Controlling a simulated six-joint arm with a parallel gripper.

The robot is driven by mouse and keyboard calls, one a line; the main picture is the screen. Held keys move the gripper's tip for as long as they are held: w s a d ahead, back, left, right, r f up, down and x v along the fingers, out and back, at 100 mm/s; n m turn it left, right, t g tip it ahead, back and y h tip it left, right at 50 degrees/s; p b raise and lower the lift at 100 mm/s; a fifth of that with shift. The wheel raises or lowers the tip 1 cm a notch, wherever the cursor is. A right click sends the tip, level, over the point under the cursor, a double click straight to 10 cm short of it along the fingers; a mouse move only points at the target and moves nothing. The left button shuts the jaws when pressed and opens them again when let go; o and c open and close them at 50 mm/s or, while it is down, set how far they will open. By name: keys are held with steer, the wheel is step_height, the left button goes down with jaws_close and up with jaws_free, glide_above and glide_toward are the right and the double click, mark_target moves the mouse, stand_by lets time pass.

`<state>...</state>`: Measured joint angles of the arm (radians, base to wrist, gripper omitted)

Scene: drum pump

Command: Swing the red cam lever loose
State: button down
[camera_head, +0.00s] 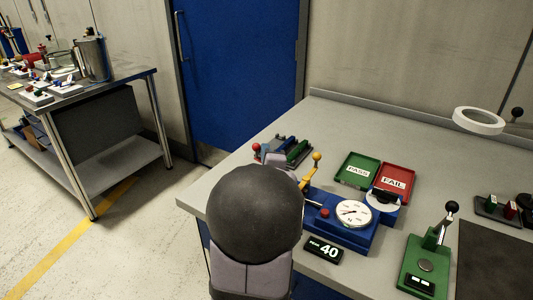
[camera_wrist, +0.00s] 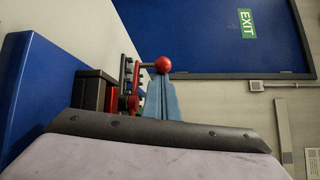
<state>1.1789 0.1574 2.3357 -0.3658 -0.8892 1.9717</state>
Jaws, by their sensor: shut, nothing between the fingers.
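In the head view my arm hides the gripper.
A blue dial gauge unit (camera_head: 354,213) with a yellow-ball lever (camera_head: 316,157) stands right of my arm. Behind it lie a green PASS tray (camera_head: 357,170) and a red FAIL tray (camera_head: 395,182). A green press (camera_head: 428,259) stands at right.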

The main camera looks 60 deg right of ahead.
steer(key=shift+a, duration=0.1)
stand_by(0.5)
steer(key=v, duration=0.5)
steer(key=shift+s, duration=0.15)
steer(key=shift+b+v, duration=0.75)
steer(key=shift+v, duration=0.3)
